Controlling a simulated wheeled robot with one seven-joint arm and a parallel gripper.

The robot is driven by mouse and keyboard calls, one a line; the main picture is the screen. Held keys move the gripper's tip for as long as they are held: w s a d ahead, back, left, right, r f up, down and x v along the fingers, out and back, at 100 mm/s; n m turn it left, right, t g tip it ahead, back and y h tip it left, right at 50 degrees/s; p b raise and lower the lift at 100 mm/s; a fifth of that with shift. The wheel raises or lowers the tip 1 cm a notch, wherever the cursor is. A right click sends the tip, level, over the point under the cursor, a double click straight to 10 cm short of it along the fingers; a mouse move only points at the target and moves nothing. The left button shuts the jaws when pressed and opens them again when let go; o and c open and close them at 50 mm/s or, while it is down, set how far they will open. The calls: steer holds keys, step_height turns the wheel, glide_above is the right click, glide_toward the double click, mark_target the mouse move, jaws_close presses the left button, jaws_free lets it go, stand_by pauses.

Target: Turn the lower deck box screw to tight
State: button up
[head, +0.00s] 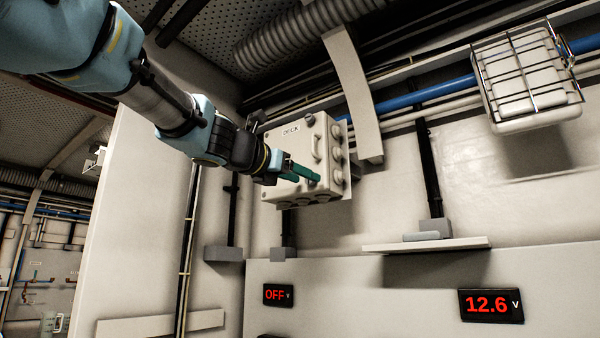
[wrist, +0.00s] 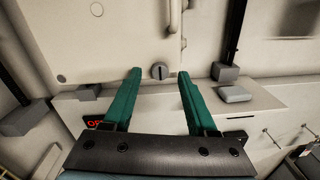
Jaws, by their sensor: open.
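The deck box (head: 291,152) is a pale box on the wall, labelled DECK, with a handle and round glands on its side. My gripper (head: 312,176), with teal fingers, is at the lower part of its front face. In the wrist view, the lower screw (wrist: 160,71) is a grey slotted head near the box's lower edge. Its slot looks about upright in that view. The open fingers show on either side of it, with gaps; contact is not visible. The fingers hide this screw in the head view. An upper grey screw (head: 310,119) shows near the box's top.
A caged lamp (head: 530,82) hangs at upper right. A shelf (head: 426,244) juts out right of the box. Blue and pale pipes run behind the box.

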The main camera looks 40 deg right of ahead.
steer(key=shift+x, duration=0.85)
steer(key=shift+c, duration=0.2)
jaws_close()
